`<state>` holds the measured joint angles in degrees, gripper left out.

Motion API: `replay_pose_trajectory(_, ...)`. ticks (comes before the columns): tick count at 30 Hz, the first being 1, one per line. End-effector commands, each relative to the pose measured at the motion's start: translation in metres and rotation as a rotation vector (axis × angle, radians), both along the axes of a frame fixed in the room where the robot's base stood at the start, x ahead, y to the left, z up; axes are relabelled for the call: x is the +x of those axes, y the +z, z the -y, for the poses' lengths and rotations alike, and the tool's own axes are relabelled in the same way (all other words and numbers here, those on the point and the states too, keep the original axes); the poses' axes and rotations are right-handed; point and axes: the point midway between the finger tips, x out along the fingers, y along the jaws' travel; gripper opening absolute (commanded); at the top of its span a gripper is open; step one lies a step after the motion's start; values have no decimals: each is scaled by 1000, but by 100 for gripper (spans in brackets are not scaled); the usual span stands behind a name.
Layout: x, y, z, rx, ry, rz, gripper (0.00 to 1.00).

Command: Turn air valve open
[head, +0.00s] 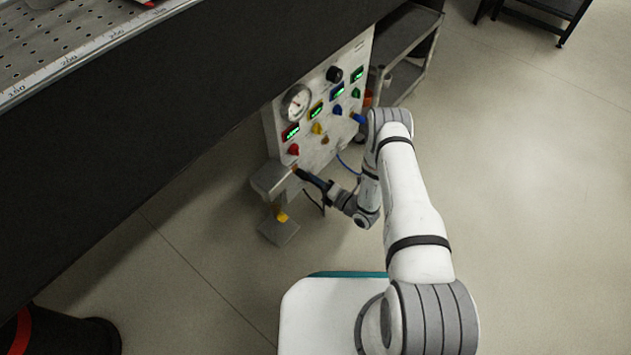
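A pale upright valve panel (318,110) stands beside the dark bench. It carries a round gauge (296,103), a black knob (334,74) and several lit displays. Below the displays are a red knob (293,150), a yellow knob (317,128), a blue knob (338,109) and a green knob (355,93). No label is readable, so I cannot tell which is the air valve. My gripper (300,172) is at the panel's lower left, below the red knob. It is small and dark here; whether its fingers are apart or touch anything cannot be made out.
A grey box (270,180) juts out at the panel's lower left, above a foot plate (279,233) with a yellow part (282,217). A grey shelf cart (409,50) stands behind. Floor at right is clear.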

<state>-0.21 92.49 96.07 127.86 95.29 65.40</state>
Motion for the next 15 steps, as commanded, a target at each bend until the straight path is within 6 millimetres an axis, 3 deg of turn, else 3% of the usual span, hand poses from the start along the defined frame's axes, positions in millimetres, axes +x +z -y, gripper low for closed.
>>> replay_pose_trajectory(13,-1,-1,0,4,0,-9,8)
replay_pose_trajectory(14,-1,-1,0,4,0,-8,34)
replay_pose_trajectory(15,-1,-1,0,4,0,-8,37)
